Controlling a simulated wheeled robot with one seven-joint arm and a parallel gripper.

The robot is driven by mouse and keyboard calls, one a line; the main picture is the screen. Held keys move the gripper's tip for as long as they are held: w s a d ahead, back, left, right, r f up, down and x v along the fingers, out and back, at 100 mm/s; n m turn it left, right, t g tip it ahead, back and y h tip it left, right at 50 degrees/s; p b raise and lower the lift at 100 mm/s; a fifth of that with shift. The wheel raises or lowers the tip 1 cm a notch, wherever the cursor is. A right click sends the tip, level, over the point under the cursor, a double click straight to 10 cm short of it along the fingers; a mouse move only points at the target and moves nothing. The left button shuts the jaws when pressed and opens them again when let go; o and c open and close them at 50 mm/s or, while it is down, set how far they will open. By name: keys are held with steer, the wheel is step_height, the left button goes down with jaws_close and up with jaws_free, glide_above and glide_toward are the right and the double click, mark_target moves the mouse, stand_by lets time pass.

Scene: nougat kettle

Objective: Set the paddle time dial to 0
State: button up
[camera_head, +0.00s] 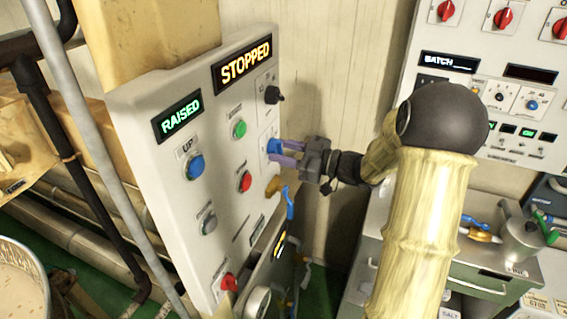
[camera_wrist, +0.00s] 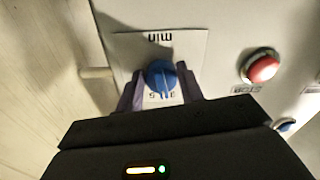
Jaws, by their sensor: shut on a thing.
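The paddle time dial is a blue knob (camera_wrist: 160,76) on a white label plate marked "min" in the wrist view, where the picture is upside down. A few scale numbers show beside the knob, partly hidden by my gripper, and I cannot read the setting surely. In the head view the blue dial (camera_head: 274,146) sits on the right part of the white panel (camera_head: 200,110). My gripper (camera_head: 285,152) reaches it from the right. Its two purple fingers, also in the wrist view (camera_wrist: 160,90), are shut on the dial, one on each side.
A red stop button (camera_wrist: 262,67) is close beside the dial. A black knob (camera_head: 273,95) is above it and a blue-handled valve (camera_head: 289,203) below. Lit signs read "STOPPED" (camera_head: 243,63) and "RAISED" (camera_head: 180,117). A second control panel (camera_head: 500,80) stands at the right.

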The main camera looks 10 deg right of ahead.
steer(key=shift+w+d+n+b, duration=0.15)
steer(key=shift+n+b, duration=2.65)
steer(key=shift+b, duration=0.8)
steer(key=shift+w+d+n+b, duration=0.1)
steer(key=shift+n+b, duration=2.7)
steer(key=shift+b, duration=0.75)
steer(key=o, duration=1)
steer(key=shift+r, duration=0.15)
